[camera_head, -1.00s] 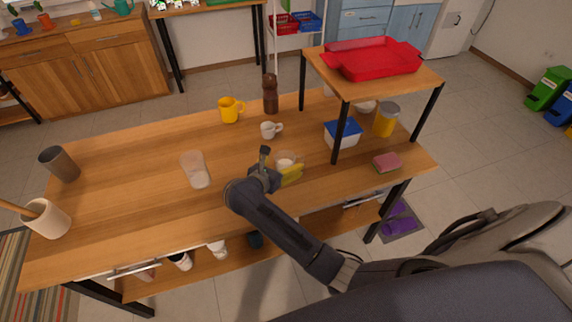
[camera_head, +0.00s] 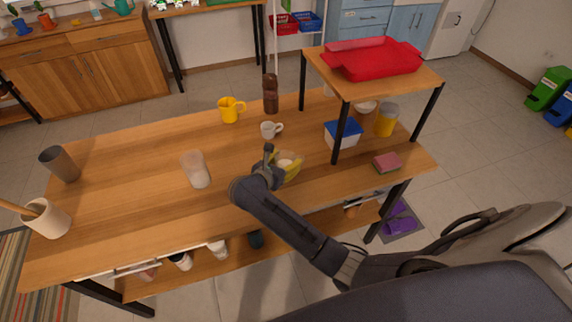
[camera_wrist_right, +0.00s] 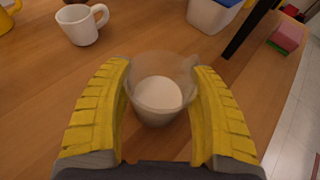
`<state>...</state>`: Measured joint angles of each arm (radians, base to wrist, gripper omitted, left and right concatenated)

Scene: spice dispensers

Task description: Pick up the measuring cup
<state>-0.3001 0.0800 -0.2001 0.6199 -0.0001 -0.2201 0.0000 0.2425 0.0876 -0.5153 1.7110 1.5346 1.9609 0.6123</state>
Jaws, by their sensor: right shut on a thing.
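The measuring cup (camera_wrist_right: 160,92) is clear with pale contents. In the right wrist view it sits between the two yellow fingers of my right gripper (camera_wrist_right: 162,100), which is shut on it from both sides. In the head view the cup (camera_head: 286,163) is partly hidden by the right gripper (camera_head: 280,168), near the middle of the wooden table (camera_head: 120,200). I cannot tell whether the cup touches the table or is slightly raised. My left gripper is not in view.
A white mug (camera_head: 269,130) stands just behind the cup, with a yellow mug (camera_head: 229,110) and brown grinder (camera_head: 270,93) further back. A clear jar (camera_head: 195,170) stands to the left. A blue-lidded container (camera_head: 342,133), shelf legs and a sponge (camera_head: 386,162) are to the right.

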